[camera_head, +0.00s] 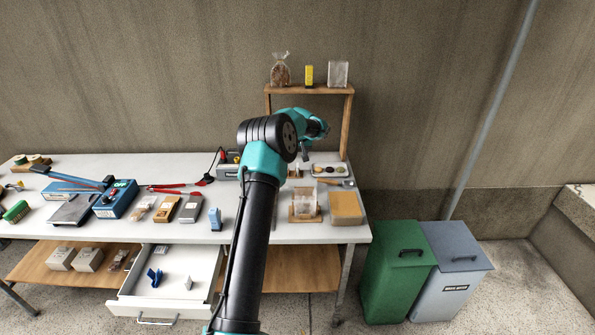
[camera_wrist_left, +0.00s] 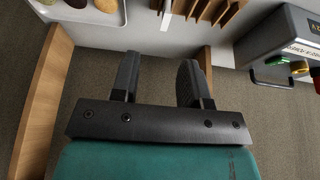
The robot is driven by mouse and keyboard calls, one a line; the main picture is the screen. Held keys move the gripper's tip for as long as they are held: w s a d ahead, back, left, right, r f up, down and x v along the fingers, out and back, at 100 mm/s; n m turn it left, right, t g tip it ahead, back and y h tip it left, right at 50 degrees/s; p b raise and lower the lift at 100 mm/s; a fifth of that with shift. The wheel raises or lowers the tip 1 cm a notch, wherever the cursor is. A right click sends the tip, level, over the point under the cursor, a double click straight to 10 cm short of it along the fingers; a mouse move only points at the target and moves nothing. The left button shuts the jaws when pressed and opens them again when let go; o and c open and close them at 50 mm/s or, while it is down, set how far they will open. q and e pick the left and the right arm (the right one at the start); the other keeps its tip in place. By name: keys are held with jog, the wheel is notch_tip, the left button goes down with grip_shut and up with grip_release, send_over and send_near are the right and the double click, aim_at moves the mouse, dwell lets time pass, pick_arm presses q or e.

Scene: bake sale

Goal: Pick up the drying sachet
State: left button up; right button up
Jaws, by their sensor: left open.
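I cannot single out the drying sachet with certainty. A small pale item (camera_head: 188,283) lies in the open drawer (camera_head: 207,262) under the table, beside a blue item (camera_head: 154,276); it is too small to identify. My left gripper (camera_head: 306,150) is raised over the back of the table in front of the wooden shelf, far from the drawer. In the left wrist view its two dark fingers (camera_wrist_left: 160,83) stand apart with nothing between them. My right gripper is in neither view.
The white table (camera_head: 185,233) bears several packets, a blue sealing machine (camera_head: 117,198) and a tan box (camera_head: 346,206). A wooden shelf (camera_head: 310,91) holds bags at the back. A green bin (camera_head: 394,275) and a grey bin (camera_head: 452,285) stand at right.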

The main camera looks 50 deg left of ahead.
pick_arm(q)
jog(key=x, duration=0.6)
jog(key=shift+a+f, duration=0.1)
jog(key=shift+a, duration=0.05)
jog(key=shift+f, duration=0.1)
jog(key=shift+s+a+x, duration=0.15)
jog(key=shift+x, duration=1.1)
jog(key=shift+s+a+x, duration=0.1)
jog(key=shift+x, duration=1.15)
grip_shut()
